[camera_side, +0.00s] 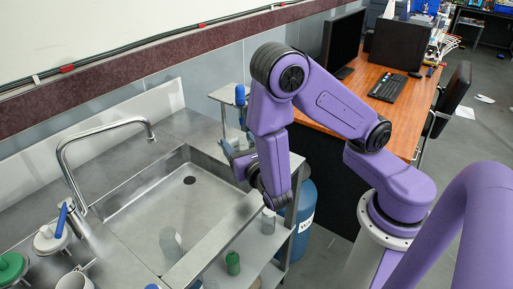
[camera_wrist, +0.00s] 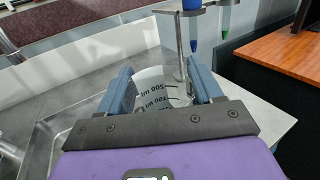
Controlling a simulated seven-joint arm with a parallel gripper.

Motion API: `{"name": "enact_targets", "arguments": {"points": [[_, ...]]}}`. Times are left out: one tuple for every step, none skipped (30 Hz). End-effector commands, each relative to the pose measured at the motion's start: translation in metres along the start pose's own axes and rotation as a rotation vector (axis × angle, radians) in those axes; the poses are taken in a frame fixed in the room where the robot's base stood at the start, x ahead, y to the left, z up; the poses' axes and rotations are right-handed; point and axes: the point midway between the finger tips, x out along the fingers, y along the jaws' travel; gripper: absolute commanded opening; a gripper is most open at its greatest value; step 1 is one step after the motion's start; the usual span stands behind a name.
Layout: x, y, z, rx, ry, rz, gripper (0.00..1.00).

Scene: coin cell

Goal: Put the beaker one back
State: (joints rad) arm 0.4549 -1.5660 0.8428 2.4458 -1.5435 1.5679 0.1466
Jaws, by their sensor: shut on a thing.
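The beaker sits between the two blue-grey fingers in the wrist view. In the side view my gripper (camera_side: 236,158) is over the right end of the steel sink, near a small metal stand. The held beaker cannot be made out clearly there. Another clear vessel (camera_side: 171,243) stands at the front of the sink. I cannot tell from a label which one is beaker one.
A metal stand (camera_side: 224,97) rises close behind my gripper; in the wrist view it holds a blue tube (camera_wrist: 190,8) and a green-tipped tube (camera_wrist: 226,18). The faucet (camera_side: 100,132) arches at left. A green bottle (camera_side: 232,263) and a clear bottle (camera_side: 268,221) stand lower right.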

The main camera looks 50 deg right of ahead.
Motion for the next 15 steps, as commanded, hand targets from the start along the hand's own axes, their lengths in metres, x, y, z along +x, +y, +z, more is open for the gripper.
{"name": "enact_targets", "arguments": {"points": [[-0.011, 0.002, -0.009, -0.005, -0.001, -0.015, 0.28], [-0.017, 0.002, -0.013, -0.005, -0.001, -0.032, 0.28], [-0.025, 0.001, -0.018, -0.005, -0.001, -0.052, 0.28], [-0.032, -0.001, -0.021, -0.003, -0.001, -0.069, 0.28], [-0.038, -0.002, -0.025, -0.005, -0.002, -0.084, 0.28], [-0.046, -0.004, -0.029, -0.004, -0.001, -0.105, 0.28], [-0.053, -0.006, -0.033, -0.003, -0.002, -0.121, 0.28], [-0.059, -0.007, -0.035, -0.002, -0.001, -0.136, 0.28], [-0.067, -0.011, -0.039, -0.002, -0.001, -0.158, 0.28], [-0.073, -0.013, -0.042, -0.002, -0.002, -0.173, 0.28], [-0.079, -0.015, -0.044, -0.002, -0.001, -0.187, 0.28], [-0.086, -0.019, -0.046, -0.002, -0.002, -0.205, 0.28], [-0.091, -0.021, -0.048, -0.001, -0.001, -0.218, 0.28], [-0.096, -0.024, -0.05, -0.002, -0.001, -0.23, 0.28], [-0.102, -0.027, -0.051, -0.001, -0.001, -0.245, 0.28]]}}
